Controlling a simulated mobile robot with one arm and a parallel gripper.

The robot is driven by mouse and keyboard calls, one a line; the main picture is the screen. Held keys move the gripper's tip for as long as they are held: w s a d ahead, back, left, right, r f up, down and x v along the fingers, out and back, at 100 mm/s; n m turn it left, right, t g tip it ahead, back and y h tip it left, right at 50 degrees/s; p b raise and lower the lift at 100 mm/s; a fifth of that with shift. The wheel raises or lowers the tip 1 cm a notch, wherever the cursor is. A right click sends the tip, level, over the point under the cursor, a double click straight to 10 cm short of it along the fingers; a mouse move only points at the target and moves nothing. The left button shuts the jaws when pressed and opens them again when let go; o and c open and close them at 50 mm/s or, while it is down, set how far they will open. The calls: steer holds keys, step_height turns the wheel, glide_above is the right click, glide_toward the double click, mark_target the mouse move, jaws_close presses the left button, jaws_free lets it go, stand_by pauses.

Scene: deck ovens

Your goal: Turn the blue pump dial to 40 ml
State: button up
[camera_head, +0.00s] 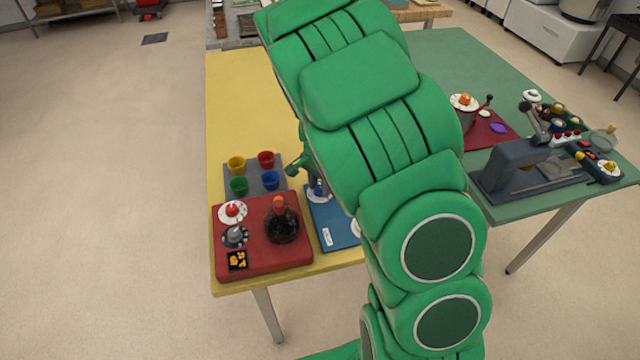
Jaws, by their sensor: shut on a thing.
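The blue pump (325,222) lies on the yellow table's right side, with a white label on its near left part. Its blue-and-white dial (319,191) shows at its far left part, just left of my arm. My gripper (311,177) is partly visible there, low at the dial. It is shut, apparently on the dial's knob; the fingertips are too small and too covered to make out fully. My green arm hides the right part of the pump. The dial's scale and reading cannot be made out.
A red unit (219,268) with dials, a small display and a dark flask (283,228) stands close left of the pump. A grey tray (264,182) with several coloured cups sits behind it. A green table (440,60) with more equipment is at right.

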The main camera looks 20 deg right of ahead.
mark_target(320, 188)
steer(key=m, duration=0.4)
steer(key=shift+m, duration=0.3)
steer(key=m, duration=0.4)
steer(key=shift+m, duration=0.4)
steer(key=o, duration=1)
steer(key=shift+r, duration=0.15)
steer(key=shift+r, duration=3.8)
